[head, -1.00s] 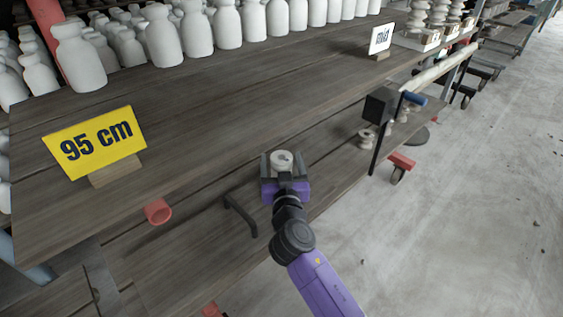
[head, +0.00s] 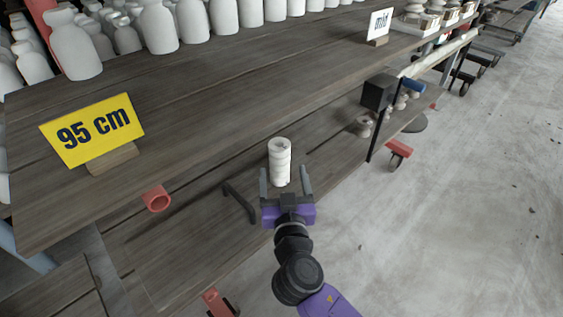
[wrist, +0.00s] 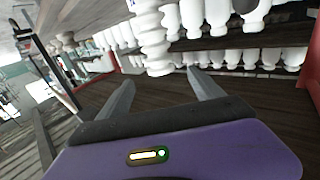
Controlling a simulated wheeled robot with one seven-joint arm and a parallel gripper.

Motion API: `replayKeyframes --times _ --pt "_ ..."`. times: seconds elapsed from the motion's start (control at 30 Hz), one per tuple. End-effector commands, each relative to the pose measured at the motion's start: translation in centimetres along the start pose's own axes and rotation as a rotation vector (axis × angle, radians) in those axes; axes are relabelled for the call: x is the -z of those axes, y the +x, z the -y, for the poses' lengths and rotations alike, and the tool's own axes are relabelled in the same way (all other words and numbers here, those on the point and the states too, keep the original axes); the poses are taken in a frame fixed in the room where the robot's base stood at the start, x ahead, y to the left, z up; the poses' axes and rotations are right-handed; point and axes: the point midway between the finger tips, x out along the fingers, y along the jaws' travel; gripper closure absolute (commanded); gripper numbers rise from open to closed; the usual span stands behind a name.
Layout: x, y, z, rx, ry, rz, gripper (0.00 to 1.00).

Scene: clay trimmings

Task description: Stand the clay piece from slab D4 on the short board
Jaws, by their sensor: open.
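The clay piece (head: 280,163) is a pale, ringed, hollow-topped cylinder, standing upright on a lower dark wooden board (head: 185,240) in the head view. It also shows in the wrist view (wrist: 154,45), upright just beyond the fingertips. My gripper (head: 285,184), purple with grey fingers, is open and backed off on the near side of the piece, with a finger to either side of its line. In the wrist view the open fingers (wrist: 160,80) have nothing between them. No slab label D4 is readable.
A higher dark board holds a yellow "95 cm" sign (head: 92,132), a small white sign (head: 379,24) and rows of white bottles (head: 157,27). A black bracket (head: 240,203) and red tube end (head: 157,198) are left of my gripper. Concrete floor (head: 460,220) is open at right.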

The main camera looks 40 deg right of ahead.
Motion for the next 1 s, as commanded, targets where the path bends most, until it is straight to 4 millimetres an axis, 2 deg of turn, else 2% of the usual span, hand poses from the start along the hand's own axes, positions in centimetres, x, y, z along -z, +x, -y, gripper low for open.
replayKeyframes --times 0.13,0.37,0.47,0.53,0.67,0.8,0.9,1.0 --pt "0.0 -1.3 0.0 0.001 -0.001 0.000 0.24" --pt "0.0 -1.7 0.0 0.001 -0.001 0.001 0.24" --pt "-0.9 -2.3 -0.1 0.023 -0.015 0.022 0.24" --pt "-2.5 -3.6 -0.3 0.064 -0.041 0.060 0.24" --pt "-6.4 -8.1 -0.8 0.199 -0.107 0.162 0.24" --pt "-9.3 -14.5 -1.5 0.370 -0.156 0.254 0.24" --pt "-10.0 -19.2 -2.2 0.476 -0.168 0.294 0.24" --pt "-9.5 -23.6 -3.2 0.562 -0.163 0.312 0.24"
